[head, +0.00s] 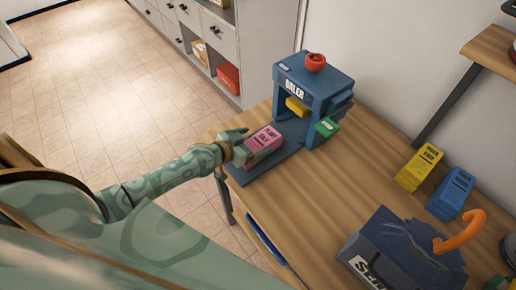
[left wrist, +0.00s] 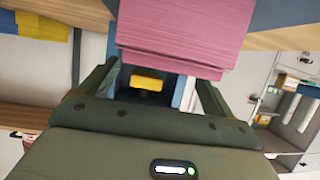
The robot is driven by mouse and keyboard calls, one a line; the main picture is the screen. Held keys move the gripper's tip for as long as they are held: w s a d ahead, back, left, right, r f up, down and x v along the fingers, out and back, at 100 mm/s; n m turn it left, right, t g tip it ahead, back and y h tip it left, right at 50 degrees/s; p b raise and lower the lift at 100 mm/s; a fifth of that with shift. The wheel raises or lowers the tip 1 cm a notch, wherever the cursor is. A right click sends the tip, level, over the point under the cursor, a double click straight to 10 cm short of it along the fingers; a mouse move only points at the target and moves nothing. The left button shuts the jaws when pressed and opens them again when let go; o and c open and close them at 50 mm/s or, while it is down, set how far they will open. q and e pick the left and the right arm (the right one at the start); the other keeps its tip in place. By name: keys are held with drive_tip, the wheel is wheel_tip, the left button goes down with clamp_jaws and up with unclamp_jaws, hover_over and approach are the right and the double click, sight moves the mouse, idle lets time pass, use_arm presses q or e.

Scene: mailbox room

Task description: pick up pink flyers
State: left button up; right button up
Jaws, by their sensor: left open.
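The pink flyers (head: 265,138) form a thick stack with dark print on top. They lie on the dark blue tray (head: 268,168) in front of the blue baler (head: 308,84), near the left edge of the table. My left gripper (head: 240,149) is open at the near left end of the stack. In the left wrist view the pink stack (left wrist: 180,35) is close, beyond the open fingers of the gripper (left wrist: 153,75). I cannot tell whether the fingers touch it. My right gripper is in neither view.
The baler has a red knob (head: 316,62), a yellow part (head: 297,105) and a green part (head: 327,127). A dark blue box with an orange handle (head: 462,232) stands at the front.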

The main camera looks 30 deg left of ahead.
sight(263, 139)
use_arm(q)
drive_tip(key=b+x, duration=0.1)
drive_tip(key=x, duration=0.2)
drive_tip(key=shift+f, duration=0.25)
drive_tip(key=shift+w+d+f, duration=0.1)
drive_tip(key=shift+w+d, duration=0.1)
drive_tip(key=shift+w, duration=0.25)
drive_tip(key=shift+s, duration=0.1)
drive_tip(key=shift+c, duration=0.6)
drive_tip(key=c, duration=1.2)
drive_tip(key=shift+r, duration=0.2)
